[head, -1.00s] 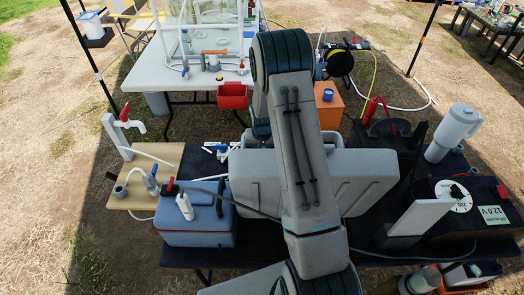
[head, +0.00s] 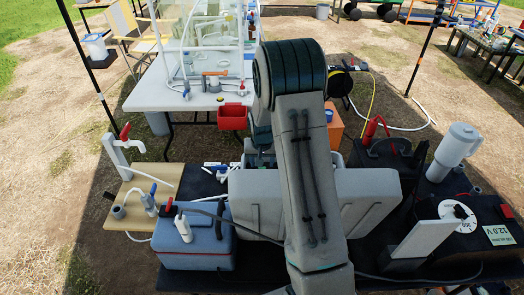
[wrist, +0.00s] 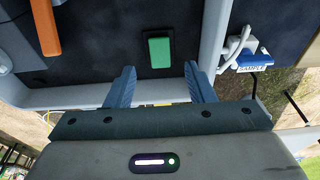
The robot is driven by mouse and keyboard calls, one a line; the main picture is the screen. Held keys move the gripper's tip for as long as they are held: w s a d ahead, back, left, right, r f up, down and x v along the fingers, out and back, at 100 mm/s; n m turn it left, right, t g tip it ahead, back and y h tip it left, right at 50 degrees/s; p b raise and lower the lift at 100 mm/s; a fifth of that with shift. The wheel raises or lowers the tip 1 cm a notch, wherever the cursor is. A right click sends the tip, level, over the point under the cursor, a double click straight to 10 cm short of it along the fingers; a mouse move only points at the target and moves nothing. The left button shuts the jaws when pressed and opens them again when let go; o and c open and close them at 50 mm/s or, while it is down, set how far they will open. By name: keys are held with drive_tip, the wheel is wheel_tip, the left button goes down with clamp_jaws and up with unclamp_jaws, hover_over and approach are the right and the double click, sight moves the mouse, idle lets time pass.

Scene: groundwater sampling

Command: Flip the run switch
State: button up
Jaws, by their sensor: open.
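A green rocker switch (wrist: 159,50) is set in a dark panel (wrist: 100,60) in the wrist view, at the upper middle. It looks like the run switch; no label on it is readable. My gripper (wrist: 159,70) is open and empty, with its two blue fingers apart. In the picture, the fingertips lie below and to either side of the green switch. I see no contact, and the depth gap is hard to judge. In the head view my arm hides the switch and most of the gripper.
In the head view, a grey case (head: 256,203), a blue cooler (head: 192,245) and a black 12.0 V box (head: 476,250) crowd the near table.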

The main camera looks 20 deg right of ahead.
wheel_tip(320, 180, up, 8)
drive_tip(key=s, duration=0.1)
drive_tip(key=shift+s+a+f+b, duration=0.2)
drive_tip(key=shift+s+a+b, duration=0.05)
drive_tip(key=shift+b, duration=0.2)
